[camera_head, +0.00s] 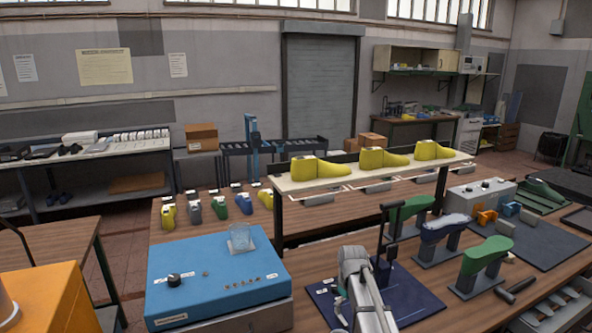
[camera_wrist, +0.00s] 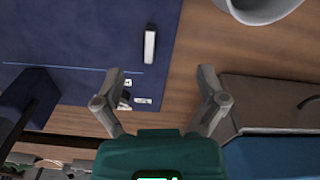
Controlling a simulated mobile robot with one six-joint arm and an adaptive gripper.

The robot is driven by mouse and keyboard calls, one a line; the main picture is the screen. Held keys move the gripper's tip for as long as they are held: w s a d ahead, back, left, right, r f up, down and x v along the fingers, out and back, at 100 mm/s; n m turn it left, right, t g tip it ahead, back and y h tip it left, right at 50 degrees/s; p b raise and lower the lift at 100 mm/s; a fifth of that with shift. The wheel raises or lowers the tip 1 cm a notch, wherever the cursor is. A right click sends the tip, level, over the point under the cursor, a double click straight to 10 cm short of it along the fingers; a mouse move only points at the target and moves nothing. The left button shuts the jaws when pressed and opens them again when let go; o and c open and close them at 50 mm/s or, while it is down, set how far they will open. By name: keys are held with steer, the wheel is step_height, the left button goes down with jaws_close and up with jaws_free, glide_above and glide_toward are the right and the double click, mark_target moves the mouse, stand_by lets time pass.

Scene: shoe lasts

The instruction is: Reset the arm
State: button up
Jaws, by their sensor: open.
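My gripper (camera_wrist: 160,72) shows in the wrist view with its two grey fingers spread wide apart and nothing between them. Its teal body is at the bottom edge of that view. In the head view a light grey arm part, probably mine, rises from the bottom edge in front of the dark blue mat (camera_head: 415,300); the fingertips cannot be made out there.
A blue-topped box (camera_head: 215,270) with a clear cup (camera_head: 240,238) stands left of the mat. Green shoe lasts (camera_head: 487,255) and a blue-grey one (camera_head: 443,228) sit on stands at right. A raised shelf (camera_head: 300,182) holds yellow lasts (camera_head: 319,168). Smaller coloured lasts (camera_head: 218,205) line the left.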

steer(key=s+d+m, duration=0.1)
steer(key=s+m, duration=0.5)
steer(key=s, duration=1.1)
steer(key=f+b, duration=0.4)
steer(key=s+f+b, duration=0.1)
steer(key=f+b, duration=0.2)
steer(key=shift+s, duration=0.1)
steer(key=shift+s+f+b, duration=0.25)
steer(key=shift+f+b, duration=0.15)
